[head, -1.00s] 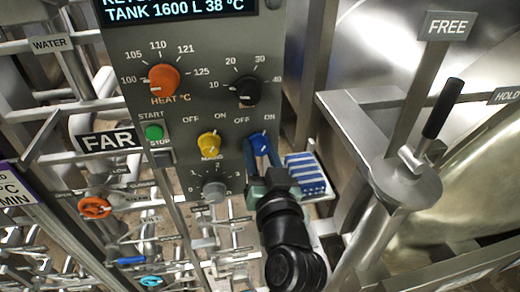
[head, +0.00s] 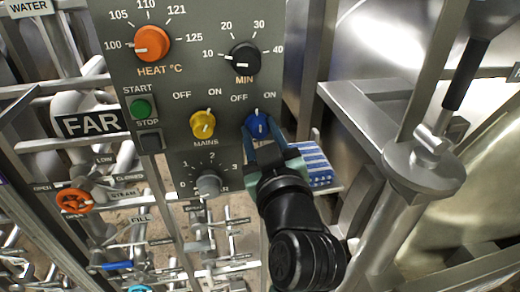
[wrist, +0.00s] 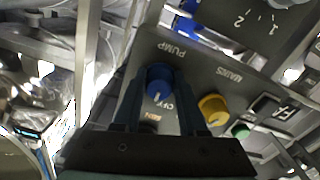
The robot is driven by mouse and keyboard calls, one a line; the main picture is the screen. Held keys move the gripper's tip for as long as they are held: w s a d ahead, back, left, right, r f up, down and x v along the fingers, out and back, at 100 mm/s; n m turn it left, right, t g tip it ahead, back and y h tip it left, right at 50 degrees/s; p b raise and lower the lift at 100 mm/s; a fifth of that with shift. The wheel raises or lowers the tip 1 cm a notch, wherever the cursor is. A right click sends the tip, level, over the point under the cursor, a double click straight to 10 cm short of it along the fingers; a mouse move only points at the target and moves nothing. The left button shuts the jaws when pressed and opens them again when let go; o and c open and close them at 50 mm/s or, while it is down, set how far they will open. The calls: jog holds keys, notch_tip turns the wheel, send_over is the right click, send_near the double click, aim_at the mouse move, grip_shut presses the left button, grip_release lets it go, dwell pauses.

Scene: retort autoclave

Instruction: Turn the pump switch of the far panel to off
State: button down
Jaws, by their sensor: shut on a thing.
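The pump switch is a blue round knob (head: 257,125) at the lower right of the far panel (head: 180,85), below OFF and ON labels. Its white mark points roughly up, between the two labels. In the wrist view the blue knob (wrist: 159,80) sits beside the word PUMP, its mark facing the OFF and ON labels. My gripper (head: 261,137) has its fingers on either side of the knob and is shut on it. The fingers (wrist: 157,100) also show in the wrist view. A FAR sign (head: 90,124) hangs at the panel's left.
The yellow mains knob (head: 203,124) is close to the left of the pump switch. A grey knob (head: 208,183) lies below. The orange heat dial (head: 152,43) and black minutes dial (head: 245,58) are above. A black-handled steel lever (head: 466,75) stands to the right.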

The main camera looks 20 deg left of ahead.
jog(key=n+b, duration=0.3)
jog(key=shift+d+f, duration=0.1)
jog(key=shift+f, duration=0.1)
jog(key=shift+r+n+b, duration=0.15)
jog(key=shift+n+b, duration=1.05)
jog(key=shift+n, duration=0.1)
jog(key=shift+r, duration=0.1)
jog(key=shift+c, duration=2.3)
grip_release()
